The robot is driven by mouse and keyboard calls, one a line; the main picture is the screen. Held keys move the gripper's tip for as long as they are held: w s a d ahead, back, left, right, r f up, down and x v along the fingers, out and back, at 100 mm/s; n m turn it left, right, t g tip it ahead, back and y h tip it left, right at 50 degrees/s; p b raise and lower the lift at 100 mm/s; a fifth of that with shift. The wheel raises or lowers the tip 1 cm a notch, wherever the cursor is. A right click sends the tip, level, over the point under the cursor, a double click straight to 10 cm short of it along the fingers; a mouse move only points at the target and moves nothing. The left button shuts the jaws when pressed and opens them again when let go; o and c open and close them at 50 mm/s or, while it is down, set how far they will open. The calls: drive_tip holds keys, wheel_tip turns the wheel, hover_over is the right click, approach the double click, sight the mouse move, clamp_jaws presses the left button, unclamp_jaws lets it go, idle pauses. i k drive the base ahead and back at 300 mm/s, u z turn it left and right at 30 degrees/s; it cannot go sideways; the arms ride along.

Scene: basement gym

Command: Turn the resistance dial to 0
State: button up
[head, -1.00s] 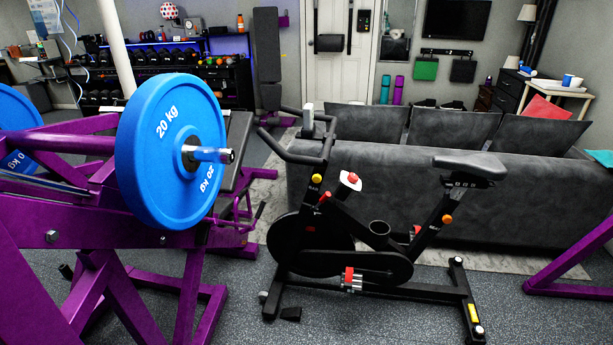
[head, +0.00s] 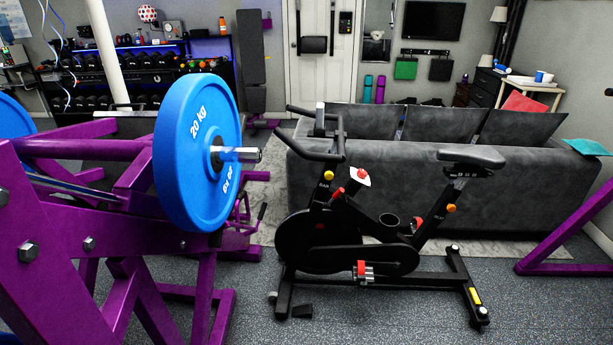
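A black exercise bike (head: 345,250) stands in the middle of the head view, side-on to me. On its sloping frame, below the handlebars, is a red and white part (head: 362,177) that looks like the resistance dial; any number or mark on it is too small to read. A smaller red part (head: 337,193) sits just left of it, and a yellow knob (head: 328,175) is on the handlebar post. My gripper is not in view.
A purple weight machine (head: 60,215) with a blue 20 kg plate (head: 197,150) fills the left front. A grey sofa (head: 400,190) stands close behind the bike. A purple frame (head: 570,240) is at the right. Speckled floor (head: 390,320) in front of the bike is clear.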

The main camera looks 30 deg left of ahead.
sight(361, 174)
drive_tip(key=u, duration=1.35)
drive_tip(key=i, duration=0.2)
drive_tip(key=z, duration=2.45)
drive_tip(key=i, duration=1.25)
drive_tip(key=u, duration=0.05)
